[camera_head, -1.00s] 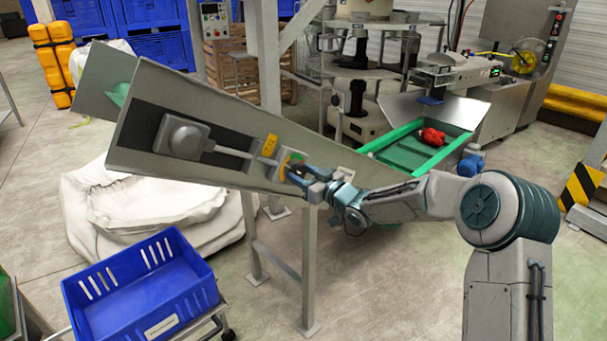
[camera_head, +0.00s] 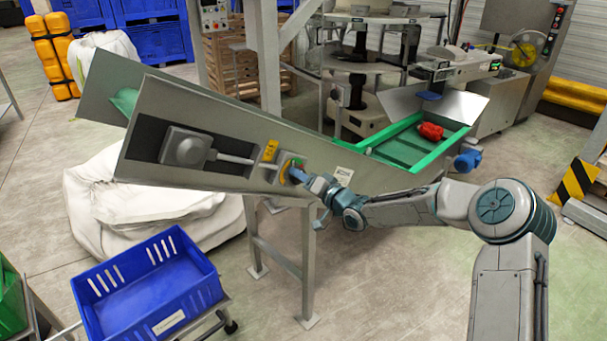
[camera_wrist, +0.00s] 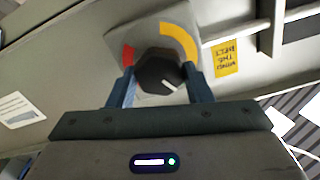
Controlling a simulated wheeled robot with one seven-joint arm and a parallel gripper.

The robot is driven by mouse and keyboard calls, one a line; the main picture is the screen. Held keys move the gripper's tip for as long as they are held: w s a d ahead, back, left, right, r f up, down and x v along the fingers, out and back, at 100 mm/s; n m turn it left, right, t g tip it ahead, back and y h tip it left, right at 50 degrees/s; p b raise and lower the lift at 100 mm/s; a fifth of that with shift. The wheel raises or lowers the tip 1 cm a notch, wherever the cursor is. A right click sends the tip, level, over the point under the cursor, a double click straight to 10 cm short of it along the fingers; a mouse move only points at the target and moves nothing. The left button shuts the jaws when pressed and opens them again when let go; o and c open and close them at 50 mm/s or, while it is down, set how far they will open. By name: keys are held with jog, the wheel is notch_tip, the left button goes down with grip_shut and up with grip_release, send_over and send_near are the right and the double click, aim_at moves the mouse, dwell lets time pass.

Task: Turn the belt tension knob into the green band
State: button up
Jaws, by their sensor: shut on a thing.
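The belt tension knob (camera_wrist: 158,72) is a dark round knob with a white pointer line, on a grey dial plate (camera_wrist: 204,62) in the wrist view. The pointer points to the lower right there. A yellow band curves above right of the knob and a red band lies at its left. I cannot make out the green band in the wrist view; the head view shows a small greenish patch on the dial (camera_head: 296,163). My gripper (camera_wrist: 162,82) is shut on the knob, one finger on each side. In the head view my gripper (camera_head: 297,175) hides most of the knob.
The dial sits on the side of a sloping grey conveyor (camera_head: 225,175). A yellow label (camera_head: 270,150) is beside it. A blue crate (camera_head: 150,290) stands at lower left, and a white sack (camera_head: 150,215) lies behind it.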

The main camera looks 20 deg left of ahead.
jog(key=m+p, duration=0.1)
jog(key=m, duration=0.4)
jog(key=shift+m, duration=0.3)
dwell(0.4)
jog(key=o, duration=1)
jog(key=shift+a, duration=0.1)
jog(key=shift+d, duration=0.2)
jog(key=b+v, duration=0.1)
jog(key=v, duration=1.2)
jog(key=shift+s+d+b, duration=0.2)
jog(key=shift+s+b, duration=0.05)
jog(key=shift+b, duration=0.05)
